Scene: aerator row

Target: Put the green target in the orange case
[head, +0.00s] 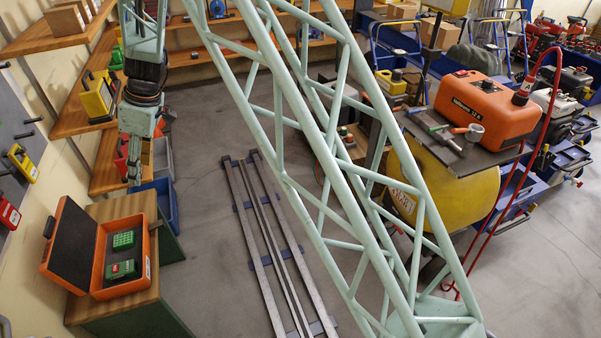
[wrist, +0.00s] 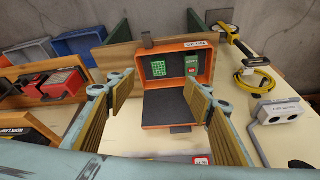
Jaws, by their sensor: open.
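The orange case (head: 128,285) stands open on a wooden-topped green cabinet at the lower left of the head view, its dark-lined lid leaning back to the left. It also shows in the wrist view (wrist: 206,72). A green gridded block (head: 123,239), which looks like the green target, lies in the case's dark insert. It also shows in the wrist view (wrist: 159,68). A second green piece with a red patch (head: 122,269) lies beside it, also in the wrist view (wrist: 193,62). My gripper (head: 134,183) hangs above the case's far side. Its fingers (wrist: 159,80) are apart and empty.
The wooden cabinet top (head: 140,209) has some bare room around the case. A blue bin (head: 163,198) stands behind it. Wall shelves with a yellow device (head: 97,96) are close to my arm. Floor rails (head: 270,240) run to the right of the cabinet.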

